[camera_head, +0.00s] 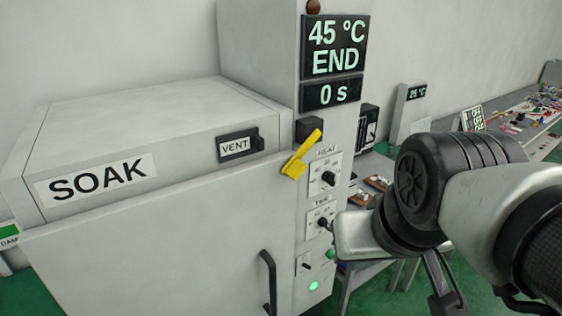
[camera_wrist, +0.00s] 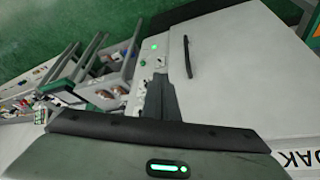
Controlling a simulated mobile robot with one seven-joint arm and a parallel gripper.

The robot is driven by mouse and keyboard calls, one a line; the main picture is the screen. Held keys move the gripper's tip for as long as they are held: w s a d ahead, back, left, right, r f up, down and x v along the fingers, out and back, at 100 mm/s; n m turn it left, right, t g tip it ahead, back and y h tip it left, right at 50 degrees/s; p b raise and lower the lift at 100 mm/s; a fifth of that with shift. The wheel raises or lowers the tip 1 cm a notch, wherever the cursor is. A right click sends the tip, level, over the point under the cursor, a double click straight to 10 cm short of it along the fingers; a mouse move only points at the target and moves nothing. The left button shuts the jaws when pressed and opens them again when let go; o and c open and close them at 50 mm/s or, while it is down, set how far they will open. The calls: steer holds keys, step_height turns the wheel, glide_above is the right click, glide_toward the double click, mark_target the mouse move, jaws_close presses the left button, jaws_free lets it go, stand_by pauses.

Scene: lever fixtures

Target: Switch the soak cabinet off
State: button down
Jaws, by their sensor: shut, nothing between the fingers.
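The soak cabinet (camera_head: 130,185) is a pale grey box with a SOAK label, filling the left of the head view. Its display (camera_head: 334,48) reads 45 °C, END and 0 s. A yellow lever (camera_head: 301,153) slants down to the left from a black block. Below are the HEAT dial (camera_head: 328,178), a second dial (camera_head: 322,222), a small toggle switch (camera_head: 306,266) and a lit green lamp (camera_head: 313,286). My gripper (camera_wrist: 162,96) is shut and empty; in the wrist view its dark fingers overlap the panel area. My wrist stands right of the panel in the head view, apart from the lever.
A black VENT slider (camera_head: 240,146) is on the cabinet's upper front. A dark door handle (camera_head: 268,282) sticks out left of the panel. A bench with small parts (camera_head: 530,110) runs behind to the right. The green floor (camera_wrist: 75,28) shows beyond the cabinet.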

steer(key=w+d+f+n+t+h+b, duration=0.1)
steer(key=w+d+f+t+b, duration=0.15)
steer(key=w+d+f, duration=0.55)
steer(key=w+d+f+n+t+h+b, duration=0.15)
steer(key=w+f+b, duration=0.3)
steer(key=w, duration=0.85)
steer(key=n+y+b, duration=0.5)
steer(key=n+y, duration=0.1)
steer(key=y, duration=0.1)
glide_toward(306, 266)
step_height(306, 266, up, 4)
steer(key=s+d, duration=0.1)
steer(key=s, duration=0.1)
steer(key=shift+w+d+f+m+g, duration=0.1)
steer(key=shift+w+m+g, duration=0.05)
steer(key=shift+m+g, duration=0.15)
steer(key=b+x, duration=0.1)
steer(key=x, duration=0.9)
steer(key=shift+w+f+b, duration=0.1)
steer(key=shift+b, duration=0.35)
